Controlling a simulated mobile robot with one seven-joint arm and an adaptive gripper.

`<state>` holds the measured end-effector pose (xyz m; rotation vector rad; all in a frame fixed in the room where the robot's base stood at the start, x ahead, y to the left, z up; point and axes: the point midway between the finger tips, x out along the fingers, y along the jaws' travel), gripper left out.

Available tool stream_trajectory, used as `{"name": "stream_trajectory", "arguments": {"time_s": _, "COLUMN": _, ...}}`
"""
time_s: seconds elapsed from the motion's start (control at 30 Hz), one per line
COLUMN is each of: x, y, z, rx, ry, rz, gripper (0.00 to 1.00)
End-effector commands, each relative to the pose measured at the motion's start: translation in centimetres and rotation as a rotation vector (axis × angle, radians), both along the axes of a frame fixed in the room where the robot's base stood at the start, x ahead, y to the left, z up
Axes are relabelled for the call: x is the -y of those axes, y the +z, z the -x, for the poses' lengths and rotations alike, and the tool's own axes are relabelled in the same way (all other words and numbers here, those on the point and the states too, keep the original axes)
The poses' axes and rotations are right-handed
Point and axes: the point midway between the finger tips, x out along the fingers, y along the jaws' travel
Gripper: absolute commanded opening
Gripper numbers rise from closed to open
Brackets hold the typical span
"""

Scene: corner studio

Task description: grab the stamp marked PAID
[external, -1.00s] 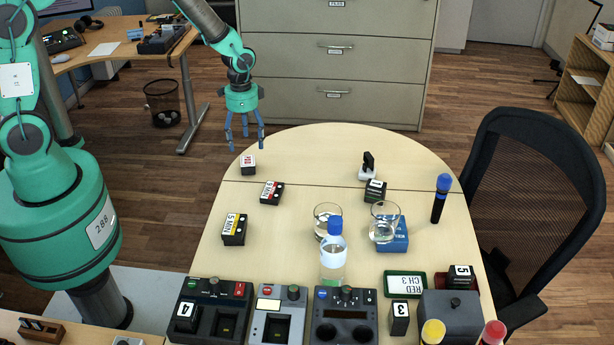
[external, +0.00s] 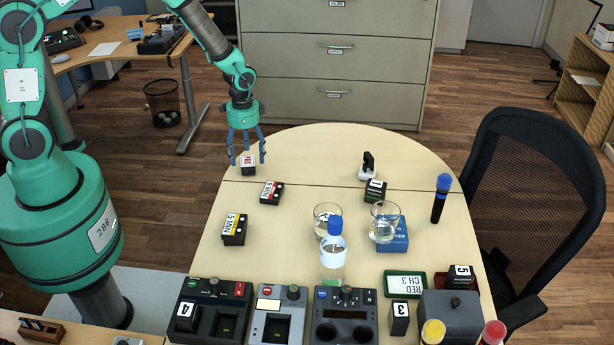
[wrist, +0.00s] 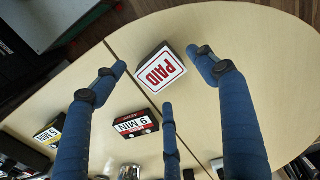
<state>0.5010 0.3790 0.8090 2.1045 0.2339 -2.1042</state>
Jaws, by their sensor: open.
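The stamp marked PAID (wrist: 160,70) is a dark block with a white top face and red lettering. It stands at the far left of the round-ended table (external: 310,150), and it also shows in the external view (external: 248,168). My gripper (external: 247,158) is over it with its blue fingers spread and pointing down. In the wrist view my gripper's (wrist: 160,85) fingers are open around the stamp, with a visible gap on each side. I cannot tell how far the fingertips are above the tabletop.
A red-labelled 9 MIN block (wrist: 135,124) lies close to the stamp, and a yellow-labelled 5 MIN block (external: 234,229) is nearer the front. A black stamp-like item (external: 368,166), two glasses (external: 384,222) and a bottle (external: 333,255) stand to the right. The table's far middle is clear.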

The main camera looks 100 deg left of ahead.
Motion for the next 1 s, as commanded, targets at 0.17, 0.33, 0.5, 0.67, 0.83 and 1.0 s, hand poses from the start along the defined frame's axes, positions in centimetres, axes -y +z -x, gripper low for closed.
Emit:
{"name": "stream_trajectory", "arguments": {"time_s": 0.17, "x": 0.0, "y": -2.5, "z": 0.1, "rx": -0.002, "ry": 0.000, "rz": 0.001, "gripper": 0.72}}
{"name": "stream_trajectory", "arguments": {"time_s": 0.33, "x": -0.1, "y": -3.5, "z": 0.1, "rx": 0.000, "ry": 0.000, "rz": 0.000, "gripper": 0.72}}
{"name": "stream_trajectory", "arguments": {"time_s": 0.5, "x": -0.1, "y": -3.6, "z": 0.1, "rx": 0.000, "ry": 0.000, "rz": 0.000, "gripper": 0.72}}
{"name": "stream_trajectory", "arguments": {"time_s": 0.67, "x": -0.1, "y": -3.6, "z": 0.1, "rx": 0.000, "ry": 0.000, "rz": 0.000, "gripper": 0.72}}
{"name": "stream_trajectory", "arguments": {"time_s": 0.83, "x": -0.1, "y": -3.6, "z": 0.1, "rx": 0.000, "ry": 0.000, "rz": 0.000, "gripper": 0.72}}
{"name": "stream_trajectory", "arguments": {"time_s": 1.0, "x": -0.1, "y": -3.6, "z": 0.1, "rx": 0.000, "ry": 0.000, "rz": 0.000, "gripper": 0.54}}
